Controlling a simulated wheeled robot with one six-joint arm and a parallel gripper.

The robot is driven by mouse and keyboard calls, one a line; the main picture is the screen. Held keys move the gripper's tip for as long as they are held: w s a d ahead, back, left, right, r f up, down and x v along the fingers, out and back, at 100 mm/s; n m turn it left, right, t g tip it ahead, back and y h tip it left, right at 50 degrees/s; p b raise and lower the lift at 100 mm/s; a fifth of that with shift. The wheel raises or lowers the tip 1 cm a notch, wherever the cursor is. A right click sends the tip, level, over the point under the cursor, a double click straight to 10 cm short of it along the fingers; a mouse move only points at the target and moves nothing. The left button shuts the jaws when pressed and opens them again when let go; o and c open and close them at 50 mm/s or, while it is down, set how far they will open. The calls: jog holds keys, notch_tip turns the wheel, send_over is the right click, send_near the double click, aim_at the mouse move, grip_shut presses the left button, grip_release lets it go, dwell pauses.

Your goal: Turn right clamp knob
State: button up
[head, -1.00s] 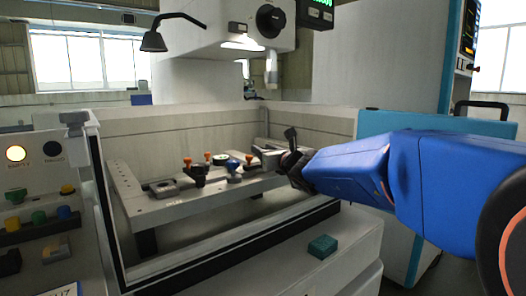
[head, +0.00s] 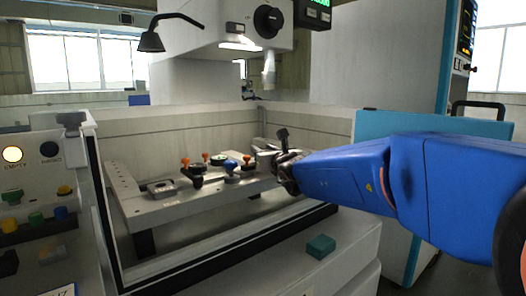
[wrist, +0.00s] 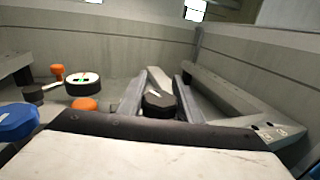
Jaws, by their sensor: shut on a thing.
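My gripper (head: 268,160) is at the right end of the grey work table, seen from the side in the head view. In the wrist view, a dark many-sided knob (wrist: 159,104) sits between the two grey fingers of my gripper (wrist: 158,92). It appears to be the right clamp knob, and the fingers are shut on it. A pale mark shows on its top. My gripper and arm hide this knob in the head view. The wrist view's lower part is filled by a pale block with a dark edge.
Left of my gripper stand a blue knob (head: 230,165), a dark round dial (wrist: 83,84) and several orange knobs (wrist: 57,72). A grey rail (wrist: 228,95) runs close on the right. The tank wall (head: 150,130) stands behind. A teal block (head: 321,246) lies on the front ledge.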

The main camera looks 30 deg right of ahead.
jog(key=shift+r, duration=0.1)
jog(key=o, duration=0.8)
jog(key=shift+c, duration=0.2)
jog(key=shift+s, duration=0.1)
jog(key=s+a, duration=0.2)
jog(key=s, duration=1.5)
